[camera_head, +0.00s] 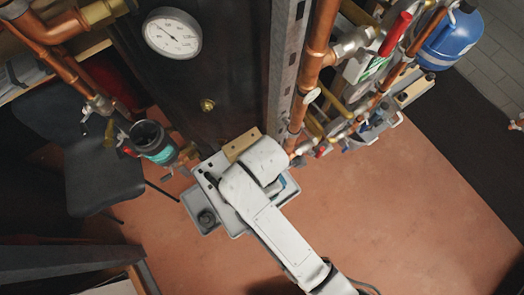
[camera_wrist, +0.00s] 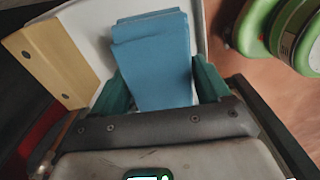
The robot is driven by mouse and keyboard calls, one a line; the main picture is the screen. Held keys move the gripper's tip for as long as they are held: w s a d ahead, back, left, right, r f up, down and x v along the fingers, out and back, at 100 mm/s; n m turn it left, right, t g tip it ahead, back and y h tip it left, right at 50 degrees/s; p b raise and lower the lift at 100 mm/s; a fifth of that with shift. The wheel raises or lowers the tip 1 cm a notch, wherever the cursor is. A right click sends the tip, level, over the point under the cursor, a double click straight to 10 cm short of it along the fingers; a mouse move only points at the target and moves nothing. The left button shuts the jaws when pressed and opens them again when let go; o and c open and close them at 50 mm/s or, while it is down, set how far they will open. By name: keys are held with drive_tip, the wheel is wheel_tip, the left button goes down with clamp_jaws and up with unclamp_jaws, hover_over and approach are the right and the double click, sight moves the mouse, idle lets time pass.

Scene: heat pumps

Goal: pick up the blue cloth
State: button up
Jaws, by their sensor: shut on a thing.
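The blue cloth (camera_wrist: 152,62) is a folded, layered block in the middle of the wrist view. My gripper (camera_wrist: 160,86) has its two dark green fingers on either side of the cloth and is shut on it. The cloth's lower end is between the fingers, close to the gripper's dark front edge. In the head view my white arm covers the gripper and most of the cloth.
A pale grey surface (camera_wrist: 92,22) and a tan block (camera_wrist: 50,62) lie beside the cloth. Green round parts (camera_wrist: 285,28) are at the upper right. In the head view, copper pipes (camera_head: 318,45) and a chair (camera_head: 95,165) flank the arm; the orange floor (camera_head: 420,200) is open.

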drive_tip(key=s+d+r, duration=0.1)
drive_tip(key=s+r, duration=0.5)
drive_tip(key=s, duration=0.5)
drive_tip(key=shift+d+r, duration=0.2)
drive_tip(key=shift+r, duration=0.05)
